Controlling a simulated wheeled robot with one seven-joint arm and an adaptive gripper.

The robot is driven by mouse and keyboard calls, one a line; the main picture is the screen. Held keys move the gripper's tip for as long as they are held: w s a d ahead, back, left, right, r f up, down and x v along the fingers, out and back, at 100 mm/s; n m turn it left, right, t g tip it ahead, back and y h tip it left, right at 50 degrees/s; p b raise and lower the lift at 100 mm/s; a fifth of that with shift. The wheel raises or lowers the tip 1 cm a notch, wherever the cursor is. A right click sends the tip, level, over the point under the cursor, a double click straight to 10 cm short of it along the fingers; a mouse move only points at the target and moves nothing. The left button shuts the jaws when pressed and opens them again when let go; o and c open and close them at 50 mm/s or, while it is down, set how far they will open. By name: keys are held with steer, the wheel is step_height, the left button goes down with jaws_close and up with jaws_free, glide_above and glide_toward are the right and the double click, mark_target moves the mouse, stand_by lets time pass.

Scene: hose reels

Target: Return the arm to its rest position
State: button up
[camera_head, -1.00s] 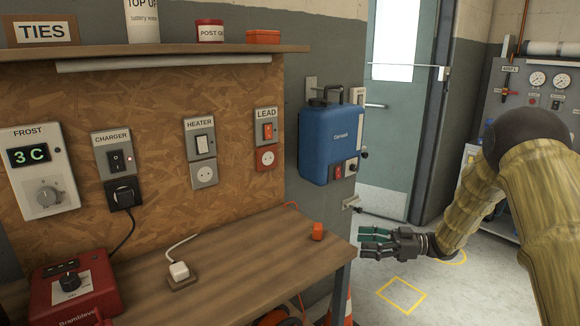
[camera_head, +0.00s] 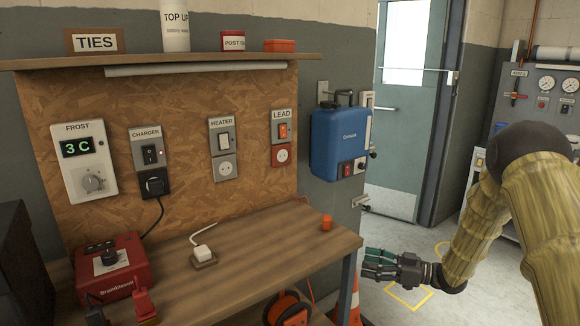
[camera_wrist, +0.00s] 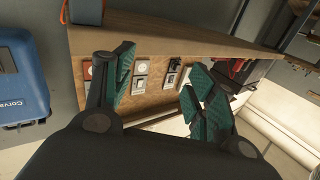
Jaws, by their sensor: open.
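My gripper (camera_head: 378,265) is in the head view at the lower right, just off the right end of the wooden workbench (camera_head: 270,240). My arm is bent, reaching down from the right side of the picture. The green-padded fingers are apart with nothing between them. In the wrist view my gripper (camera_wrist: 160,95) shows both fingers spread, with the bench and socket board visible beyond them.
A blue canister (camera_head: 340,142) hangs on the wall beyond the bench. An orange cap-like piece (camera_head: 326,223) and a white plug (camera_head: 203,253) lie on the bench. A red charger (camera_head: 110,265) stands at left. An orange-white cone (camera_head: 349,300) stands beside the bench; open floor lies right.

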steer(key=s+a+f+m+t+h+p, duration=0.1)
steer(key=s+a+f+m+h+p, duration=0.1)
steer(key=s+f+m+h, duration=0.65)
steer(key=s+a+f+m+t+h+p, duration=0.2)
steer(key=s+f, duration=0.4)
steer(key=f, duration=0.8)
steer(key=s+d+f+m+g+h, duration=0.1)
steer(key=s+g+h, duration=0.1)
steer(key=s, duration=1)
steer(key=s+f+m+g+h+p, duration=0.1)
steer(key=s+g, duration=0.3)
steer(key=s, duration=0.8)
steer(key=s+d+f+m+g+h+p, duration=0.1)
steer(key=s+f+g+h, duration=0.2)
steer(key=s, duration=0.9)
steer(key=shift+d, duration=0.3)
